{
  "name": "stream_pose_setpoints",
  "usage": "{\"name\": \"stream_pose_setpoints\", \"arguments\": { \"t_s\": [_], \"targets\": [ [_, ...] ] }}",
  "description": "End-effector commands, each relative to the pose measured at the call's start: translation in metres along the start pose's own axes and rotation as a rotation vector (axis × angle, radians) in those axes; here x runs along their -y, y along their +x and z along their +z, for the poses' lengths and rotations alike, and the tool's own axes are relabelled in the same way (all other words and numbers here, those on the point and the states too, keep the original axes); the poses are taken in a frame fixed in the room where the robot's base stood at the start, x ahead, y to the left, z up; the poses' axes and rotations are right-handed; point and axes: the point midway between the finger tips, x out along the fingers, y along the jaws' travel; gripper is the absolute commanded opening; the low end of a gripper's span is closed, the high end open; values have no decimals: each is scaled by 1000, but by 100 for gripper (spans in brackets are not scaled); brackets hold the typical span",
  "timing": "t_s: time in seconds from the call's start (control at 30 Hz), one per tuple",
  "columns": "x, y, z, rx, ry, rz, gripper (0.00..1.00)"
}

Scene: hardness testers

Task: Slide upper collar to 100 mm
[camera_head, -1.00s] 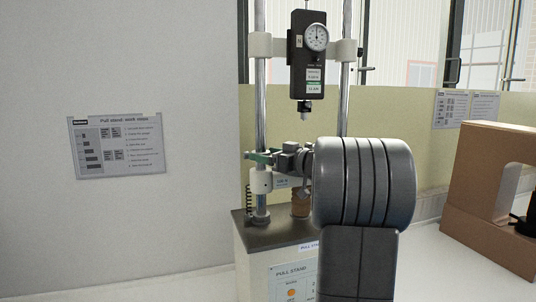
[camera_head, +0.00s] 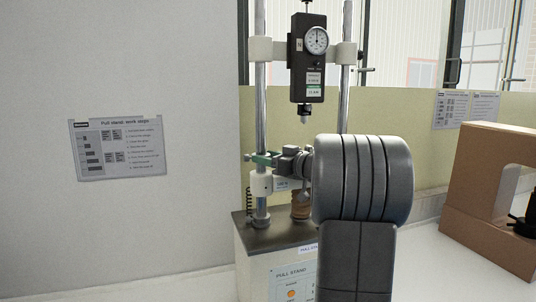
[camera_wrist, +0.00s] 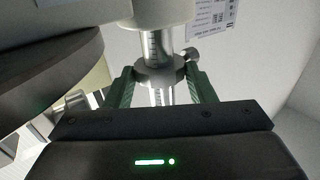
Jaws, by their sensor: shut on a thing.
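A metal collar (camera_wrist: 160,75) sits around a bright steel column (camera_wrist: 157,46) in the wrist view, with a knurled side screw (camera_wrist: 190,54) at its right. My gripper (camera_wrist: 164,88) has its green fingers on either side of the collar, shut on it. In the head view my gripper (camera_head: 261,159) is at the left column (camera_head: 261,120), just above a white clamp block (camera_head: 261,184); the collar is mostly hidden there. Dark scale marks show on the column on both sides of the collar in the wrist view, but their numbers are unreadable.
A dial force gauge (camera_head: 307,60) hangs on a white crosshead (camera_head: 262,49) above my gripper. A coil spring (camera_head: 249,202) and a copper-coloured part (camera_head: 301,205) are by the stand base (camera_head: 275,233). A brown frame (camera_head: 480,200) stands at the right.

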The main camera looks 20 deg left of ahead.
Motion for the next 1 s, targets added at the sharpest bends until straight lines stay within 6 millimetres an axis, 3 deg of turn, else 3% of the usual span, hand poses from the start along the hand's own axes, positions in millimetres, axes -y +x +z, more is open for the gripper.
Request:
{"name": "stream_pose_setpoints", "arguments": {
  "t_s": [0.27,0.3,0.4,0.77,1.0],
  "targets": [
    [0,0,0,0,-1,0,9],
    [0,0,0,0,-1,0,58],
    [0,0,0,0,-1,0,72],
    [0,-7,0,-1,-1,1,72],
    [-1,-51,2,-1,-1,6,72]
  ]
}}
